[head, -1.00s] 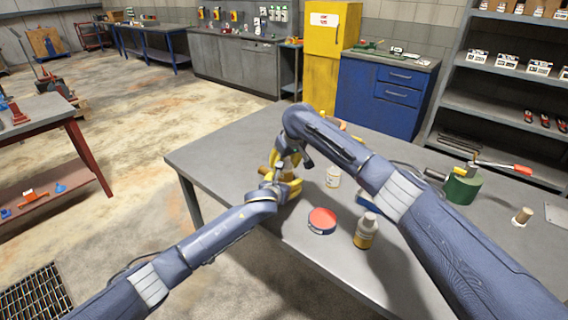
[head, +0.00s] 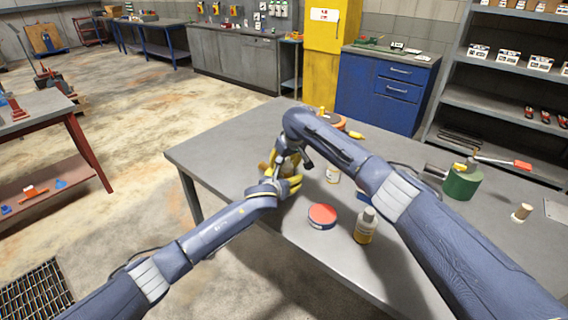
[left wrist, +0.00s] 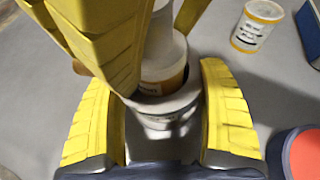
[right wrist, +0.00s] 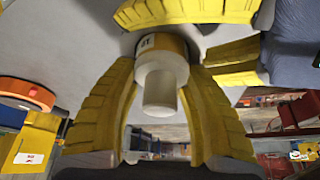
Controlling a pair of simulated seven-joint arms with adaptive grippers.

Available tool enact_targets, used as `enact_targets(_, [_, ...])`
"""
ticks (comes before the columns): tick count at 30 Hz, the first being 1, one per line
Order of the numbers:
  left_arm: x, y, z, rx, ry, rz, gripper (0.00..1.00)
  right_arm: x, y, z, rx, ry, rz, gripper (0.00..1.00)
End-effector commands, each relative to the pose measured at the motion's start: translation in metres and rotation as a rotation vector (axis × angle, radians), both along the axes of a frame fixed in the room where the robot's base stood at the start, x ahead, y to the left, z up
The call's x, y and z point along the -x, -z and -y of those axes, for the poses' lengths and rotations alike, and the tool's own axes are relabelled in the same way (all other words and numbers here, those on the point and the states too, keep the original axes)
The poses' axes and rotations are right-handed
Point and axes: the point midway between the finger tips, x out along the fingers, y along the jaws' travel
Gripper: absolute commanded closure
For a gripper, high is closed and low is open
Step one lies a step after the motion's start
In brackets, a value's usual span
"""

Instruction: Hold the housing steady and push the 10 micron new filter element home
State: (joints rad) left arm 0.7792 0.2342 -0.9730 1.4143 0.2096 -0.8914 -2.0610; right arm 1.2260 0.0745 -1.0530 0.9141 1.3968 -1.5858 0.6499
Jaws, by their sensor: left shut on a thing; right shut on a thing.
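The pale grey housing (left wrist: 168,118) stands between the two yellow fingers of my left gripper (left wrist: 160,78), which is shut on it. The new filter element (left wrist: 163,75) is white with an orange-yellow band and sits partly inside the housing mouth, its upper part standing above the rim. My right gripper (right wrist: 160,75) is shut on the white element (right wrist: 160,92) from above, just over the left gripper. In the head view my left gripper (head: 280,187) and right gripper (head: 287,155) meet over the bench, mostly hiding housing and element. The micron marking is not readable.
A white tub with a label (left wrist: 258,25) stands close to the right. The bench's left end is clear.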

Motion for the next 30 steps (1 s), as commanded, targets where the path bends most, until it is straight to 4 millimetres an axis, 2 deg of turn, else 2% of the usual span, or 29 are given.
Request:
enact_targets(8, [0.0000,-0.0008,0.0003,0.001,0.001,0.001,0.72,0.0008,0.0076,0.0006,0.002,0.000,-0.002,0.89])
enact_targets(9, [0.0000,-0.0008,0.0003,0.001,0.001,0.001,0.72,0.0007,0.0074,0.0005,0.002,0.000,-0.002,0.50])
enact_targets(15, [-0.0001,-0.0008,0.0004,0.001,0.001,0.001,0.72,0.0006,0.0065,-0.0001,0.001,0.000,-0.002,0.27])
enact_targets(26, [0.0004,-0.0008,0.0017,0.001,0.003,0.001,0.72,0.0009,0.0046,-0.0025,-0.004,-0.002,0.000,0.27])
enact_targets(30, [0.0006,-0.0007,0.0022,0.003,0.003,0.000,0.72,0.0004,-0.0016,-0.0032,-0.006,-0.003,0.001,0.27])
